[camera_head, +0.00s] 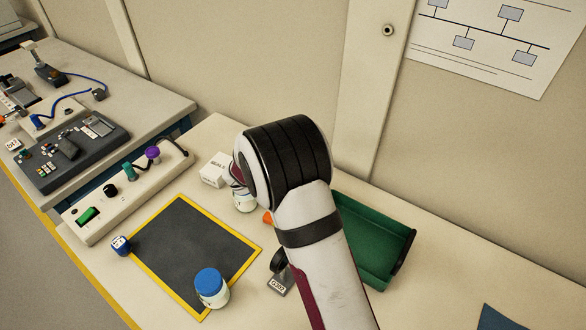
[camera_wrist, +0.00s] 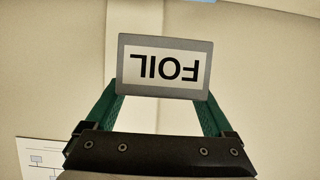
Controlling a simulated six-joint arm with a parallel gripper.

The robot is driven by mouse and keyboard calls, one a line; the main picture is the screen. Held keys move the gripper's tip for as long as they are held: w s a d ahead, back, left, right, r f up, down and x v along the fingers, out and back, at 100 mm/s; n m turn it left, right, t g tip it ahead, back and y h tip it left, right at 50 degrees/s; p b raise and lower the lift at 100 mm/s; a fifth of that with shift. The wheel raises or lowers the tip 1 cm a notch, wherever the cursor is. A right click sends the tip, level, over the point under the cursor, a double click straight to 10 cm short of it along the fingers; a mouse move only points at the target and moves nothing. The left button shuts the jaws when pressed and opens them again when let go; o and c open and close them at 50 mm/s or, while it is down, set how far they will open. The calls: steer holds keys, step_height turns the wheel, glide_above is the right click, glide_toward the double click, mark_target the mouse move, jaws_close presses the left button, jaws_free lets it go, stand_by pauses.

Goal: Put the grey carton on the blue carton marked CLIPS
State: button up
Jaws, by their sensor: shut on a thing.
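In the wrist view a grey carton (camera_wrist: 165,66) with a white label reading FOIL, upside down in the picture, sits between the two green fingers of my gripper (camera_wrist: 160,90). My gripper is shut on it, and the wall shows behind. In the head view the gripper and the held carton are hidden behind my arm. No blue carton with a readable CLIPS mark shows. A small blue object with a white label (camera_head: 120,245) stands at the left corner of the black mat; I cannot read it or tell its kind.
A yellow-edged black mat (camera_head: 168,231) carries a blue-lidded white jar (camera_head: 212,289). A white carton (camera_head: 214,169), another jar (camera_head: 244,203) and a small labelled grey item (camera_head: 281,285) stand near my arm. A green tray (camera_head: 372,240) is right; a power strip (camera_head: 130,195) is left.

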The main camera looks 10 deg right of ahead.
steer(key=d, duration=0.7)
steer(key=w+a+f, duration=0.1)
steer(key=a+f, duration=0.1)
steer(key=a, duration=0.1)
steer(key=w+a+f, duration=0.2)
steer(key=a, duration=0.1)
steer(key=w+a+f, duration=0.2)
steer(key=a, duration=0.1)
steer(key=shift+w+a+f, duration=0.1)
steer(key=shift+a+f, duration=0.1)
steer(key=shift+f, duration=0.95)
steer(key=shift+w+a+f, duration=0.1)
steer(key=shift+a+f, duration=0.05)
steer(key=shift+f, duration=0.95)
steer(key=shift+f, duration=0.1)
